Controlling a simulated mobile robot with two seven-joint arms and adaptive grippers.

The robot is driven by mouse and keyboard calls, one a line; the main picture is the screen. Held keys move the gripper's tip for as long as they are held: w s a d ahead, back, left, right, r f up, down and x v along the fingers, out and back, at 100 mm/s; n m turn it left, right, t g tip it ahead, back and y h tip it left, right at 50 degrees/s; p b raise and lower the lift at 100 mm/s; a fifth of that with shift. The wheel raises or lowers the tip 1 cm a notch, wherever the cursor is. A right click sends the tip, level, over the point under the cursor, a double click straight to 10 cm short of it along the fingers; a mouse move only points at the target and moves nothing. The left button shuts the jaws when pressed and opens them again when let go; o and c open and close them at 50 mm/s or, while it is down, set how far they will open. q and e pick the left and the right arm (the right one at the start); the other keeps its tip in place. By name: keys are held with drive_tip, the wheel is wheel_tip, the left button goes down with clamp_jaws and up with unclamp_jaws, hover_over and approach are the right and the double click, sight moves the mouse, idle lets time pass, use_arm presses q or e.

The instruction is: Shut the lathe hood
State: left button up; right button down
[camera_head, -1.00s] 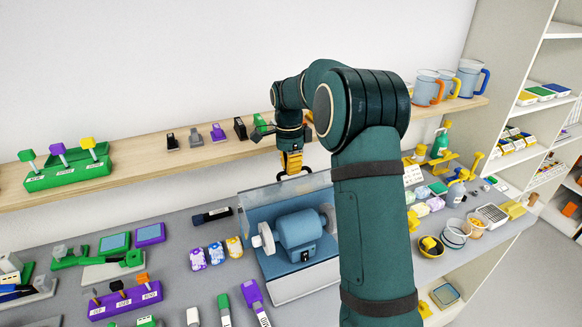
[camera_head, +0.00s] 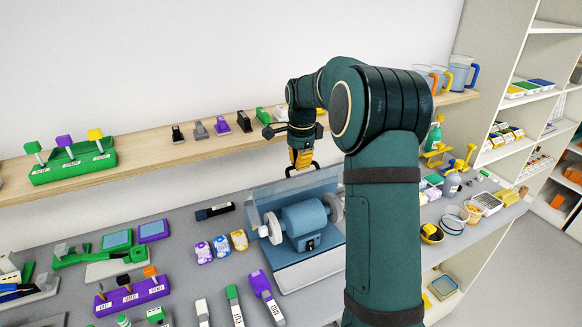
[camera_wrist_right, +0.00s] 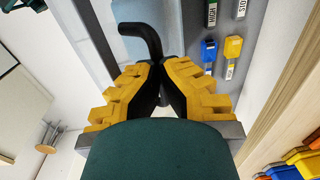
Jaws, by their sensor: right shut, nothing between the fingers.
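The lathe (camera_head: 304,222) is a blue-grey machine with pale round wheels, standing on the bench. Its see-through hood (camera_head: 262,196) stands raised behind and over the lathe, so the front is uncovered. A dark bent handle sits at the hood's upper edge; a black bent bar (camera_wrist_right: 146,36), seemingly this handle, shows just beyond the fingertips in the right wrist view. My right gripper (camera_head: 301,168), with yellow fingers, is at this upper edge, shut and empty. It also shows in the wrist view (camera_wrist_right: 162,85). Whether it touches the handle I cannot tell. My left gripper is out of view.
A wooden shelf (camera_head: 150,158) runs along the wall behind the gripper, holding small coloured items and jugs. Patterned jars (camera_head: 221,246) stand left of the lathe.

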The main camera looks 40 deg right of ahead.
sight(312, 187)
drive_tip(key=shift+s+a+f+t+b, duration=0.2)
drive_tip(key=shift+s+f+t+b, duration=0.15)
drive_tip(key=shift+b, duration=0.25)
drive_tip(key=s+f+t+b, duration=0.1)
drive_tip(key=b, duration=0.3)
drive_tip(key=s+a+f+t+h+b, duration=0.1)
drive_tip(key=s+t+b, duration=0.1)
drive_tip(key=b, duration=0.2)
drive_tip(key=s+f+t+b, duration=0.2)
drive_tip(key=b, duration=0.2)
drive_tip(key=shift+s+a+h+b, duration=0.1)
drive_tip(key=shift+a+h+b, duration=0.2)
drive_tip(key=shift+h, duration=0.1)
drive_tip(key=shift+s+f, duration=0.35)
drive_tip(key=shift+f, duration=0.1)
drive_tip(key=c, duration=1.5)
unclamp_jaws()
drive_tip(key=shift+f, duration=0.1)
drive_tip(key=shift+o, duration=1)
drive_tip(key=shift+w, duration=0.15)
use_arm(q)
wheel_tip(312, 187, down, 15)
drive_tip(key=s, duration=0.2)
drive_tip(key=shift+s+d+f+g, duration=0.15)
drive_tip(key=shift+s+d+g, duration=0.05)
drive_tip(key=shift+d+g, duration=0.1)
use_arm(e)
drive_tip(key=v, duration=1.2)
